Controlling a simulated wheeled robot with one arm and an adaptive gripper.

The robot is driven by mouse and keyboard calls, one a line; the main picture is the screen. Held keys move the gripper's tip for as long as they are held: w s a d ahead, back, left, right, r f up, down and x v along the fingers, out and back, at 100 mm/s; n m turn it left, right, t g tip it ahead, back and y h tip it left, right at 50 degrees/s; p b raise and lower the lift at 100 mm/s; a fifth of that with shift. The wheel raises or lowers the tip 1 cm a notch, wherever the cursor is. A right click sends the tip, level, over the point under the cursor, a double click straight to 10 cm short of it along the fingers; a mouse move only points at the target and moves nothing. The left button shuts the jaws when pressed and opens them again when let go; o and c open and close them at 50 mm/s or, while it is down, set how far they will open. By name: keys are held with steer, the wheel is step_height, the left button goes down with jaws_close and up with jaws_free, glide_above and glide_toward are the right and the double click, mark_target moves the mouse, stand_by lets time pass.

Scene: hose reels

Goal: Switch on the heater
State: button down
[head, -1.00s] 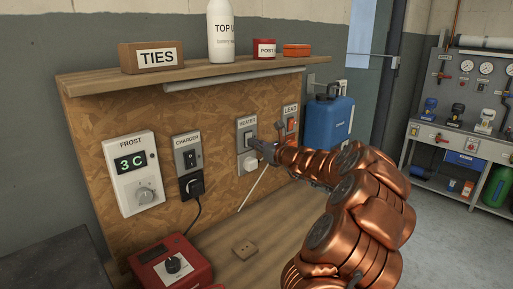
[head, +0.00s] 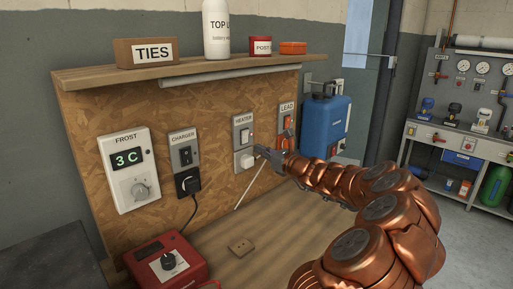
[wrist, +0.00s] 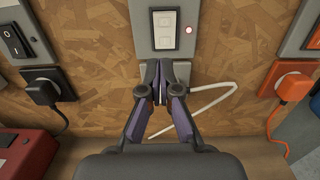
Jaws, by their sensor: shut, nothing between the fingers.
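The heater switch (head: 245,135) is a white rocker on a grey plate labelled HEATER, on the chipboard panel. My gripper (head: 260,151) is shut and empty, in front of the plate and below the switch in the picture. It also shows in the wrist view (wrist: 158,72), apart from the rocker.
A charger switch (head: 185,156) with a black plug and a frost thermostat (head: 135,188) reading 3 C are to the left. The LEAD switch (head: 287,123) is to the right, with an orange plug (wrist: 292,88). A red box (head: 168,262) stands on the bench.

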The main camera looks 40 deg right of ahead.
steer(key=s+f+b, duration=0.1)
steer(key=s, duration=0.7)
steer(key=shift+s+d, duration=0.2)
steer(key=shift+d, duration=0.1)
